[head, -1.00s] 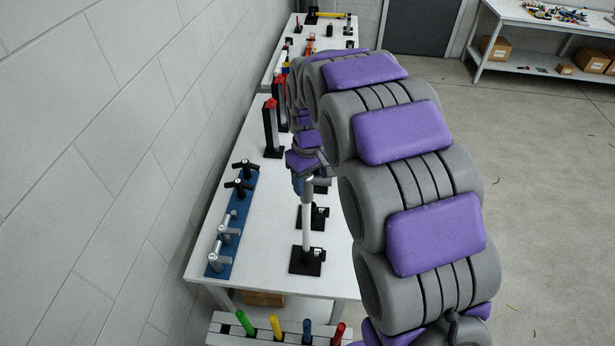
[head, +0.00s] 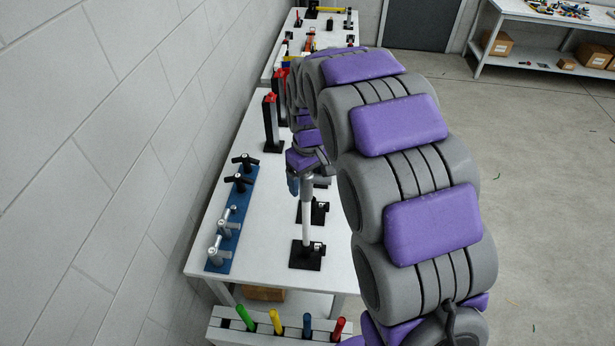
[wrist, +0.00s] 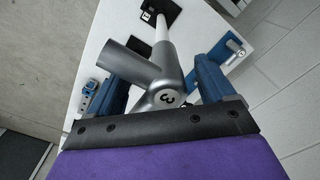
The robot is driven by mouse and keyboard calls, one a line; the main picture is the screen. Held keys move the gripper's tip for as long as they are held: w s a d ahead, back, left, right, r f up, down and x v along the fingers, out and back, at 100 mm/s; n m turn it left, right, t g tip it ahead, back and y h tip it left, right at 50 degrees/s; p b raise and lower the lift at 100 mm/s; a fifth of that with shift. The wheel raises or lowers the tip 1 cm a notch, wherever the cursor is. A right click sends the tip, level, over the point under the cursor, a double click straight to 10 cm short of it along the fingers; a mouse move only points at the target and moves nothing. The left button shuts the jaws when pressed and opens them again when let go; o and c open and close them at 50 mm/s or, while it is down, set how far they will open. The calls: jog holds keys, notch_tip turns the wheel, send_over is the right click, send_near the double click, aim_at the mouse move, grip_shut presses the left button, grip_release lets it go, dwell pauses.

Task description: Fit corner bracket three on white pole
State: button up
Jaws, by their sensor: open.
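The white pole (head: 307,222) stands upright on a black base (head: 306,256) on the white table. The grey metal corner bracket three (wrist: 162,83), marked 3, sits at the pole's top end in the wrist view, with its open tube pointing to the upper left. The white pole (wrist: 153,24) runs from it to its base. My gripper (wrist: 158,68) is open, with one blue finger on each side of the bracket and gaps visible. In the head view my gripper (head: 302,178) is at the pole's top and partly hides the bracket.
Other black bases (head: 313,210) stand behind the pole. Red-topped posts (head: 271,120) stand farther back. A rack with coloured handles (head: 276,325) is in front.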

jog(key=shift+r, duration=0.15)
notch_tip(320, 180, up, 17)
jog(key=shift+b, duration=0.4)
jog(key=s+d+f+m+b, duration=0.2)
jog(key=s+d+f+b, duration=0.1)
jog(key=s+f, duration=0.5)
jog(key=s+d+f+m+g+b, duration=0.1)
jog(key=s+f+b, duration=0.5)
jog(key=s, duration=0.9)
jog(key=s+d+f+m+b, duration=0.3)
jog(key=s+d+f+b, duration=0.1)
jog(key=s+f, duration=0.6)
jog(key=shift+s+d+f+m+g, duration=0.3)
jog(key=shift+s+d, duration=0.45)
jog(key=shift+d, duration=0.05)
